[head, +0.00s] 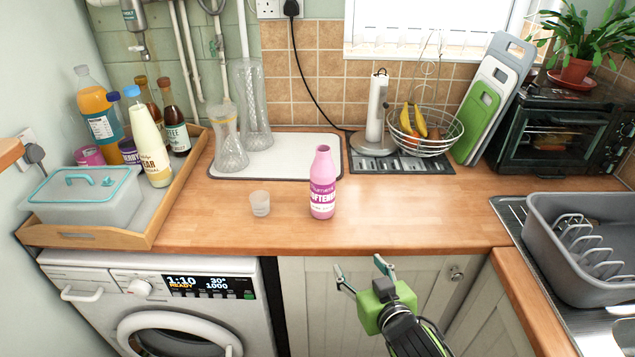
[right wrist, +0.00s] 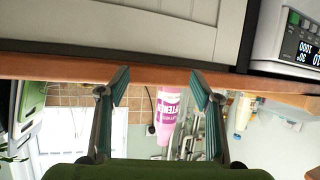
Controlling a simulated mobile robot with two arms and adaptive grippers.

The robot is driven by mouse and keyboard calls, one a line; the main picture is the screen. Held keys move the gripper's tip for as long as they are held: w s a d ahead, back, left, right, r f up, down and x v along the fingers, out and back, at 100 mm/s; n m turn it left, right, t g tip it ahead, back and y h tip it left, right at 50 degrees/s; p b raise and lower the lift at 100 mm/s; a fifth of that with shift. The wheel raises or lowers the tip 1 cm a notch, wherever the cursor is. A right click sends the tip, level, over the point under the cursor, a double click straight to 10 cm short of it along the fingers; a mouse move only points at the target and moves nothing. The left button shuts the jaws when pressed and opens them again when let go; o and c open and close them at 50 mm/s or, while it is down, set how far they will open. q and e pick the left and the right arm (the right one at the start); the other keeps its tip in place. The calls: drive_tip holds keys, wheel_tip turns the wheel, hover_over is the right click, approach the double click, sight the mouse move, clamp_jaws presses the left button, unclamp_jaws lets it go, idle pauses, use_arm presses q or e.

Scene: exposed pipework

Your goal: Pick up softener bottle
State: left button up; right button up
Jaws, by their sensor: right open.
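The pink softener bottle (head: 322,184) stands upright on the wooden counter, near its front middle. My right gripper (head: 360,271) is open and empty in front of the counter edge, below and slightly right of the bottle. In the right wrist view, which looks upside down, the bottle (right wrist: 169,112) shows between the two open fingers (right wrist: 160,88), beyond them and apart from them. My left gripper is not in view.
A small frosted glass (head: 260,203) stands left of the bottle. A wooden tray (head: 157,224) with bottles and a lidded box is at left. Glass vases (head: 229,142) stand behind. A grey dish rack (head: 583,245) is at right. Counter right of the bottle is clear.

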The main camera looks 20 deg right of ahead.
wheel_tip(320, 180, up, 4)
drive_tip(key=t+y, duration=0.2)
drive_tip(key=t, duration=0.2)
approach(327, 188)
drive_tip(key=shift+n, duration=0.4)
drive_tip(key=w, duration=0.2)
drive_tip(key=w+p, duration=0.1)
drive_tip(key=w, duration=0.4)
drive_tip(key=shift+w+a+f, duration=0.15)
drive_tip(key=shift+a+f, duration=0.2)
drive_tip(key=shift+w+r+p, duration=0.1)
drive_tip(key=shift+w+p, duration=0.3)
drive_tip(key=shift+w+a+p, duration=0.2)
drive_tip(key=shift+w+p, duration=0.4)
drive_tip(key=shift+w, duration=1.75)
drive_tip(key=c, duration=1.5)
